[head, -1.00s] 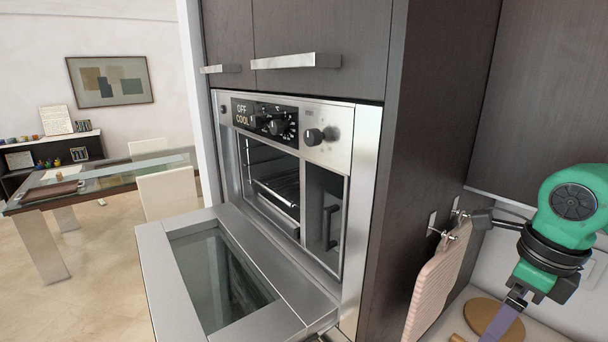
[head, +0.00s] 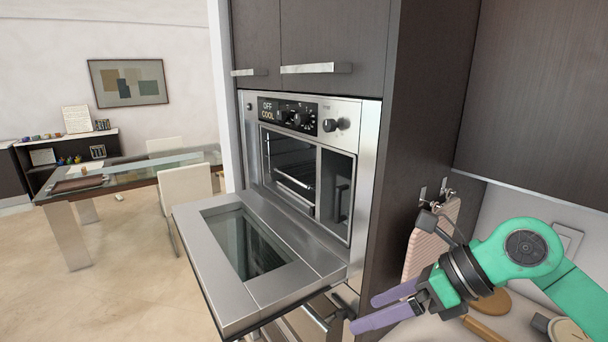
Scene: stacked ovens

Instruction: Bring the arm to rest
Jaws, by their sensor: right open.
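My right arm is green with a black wrist and comes in from the lower right. Its gripper (head: 362,313) has two purple fingers that point left and stand apart, with nothing between them. The gripper is in front of the cabinet's right part, near the lower right corner of the open oven door (head: 221,294). I cannot tell whether it touches anything there. The upper oven (head: 309,155) stands open, its door folded down flat, with a rack showing inside. My left gripper is not in view.
Wooden boards (head: 485,330) lie on the counter behind my right arm. A handle (head: 305,322) shows below the open door. A glass table (head: 135,170) and chairs stand at the left, with open floor before them.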

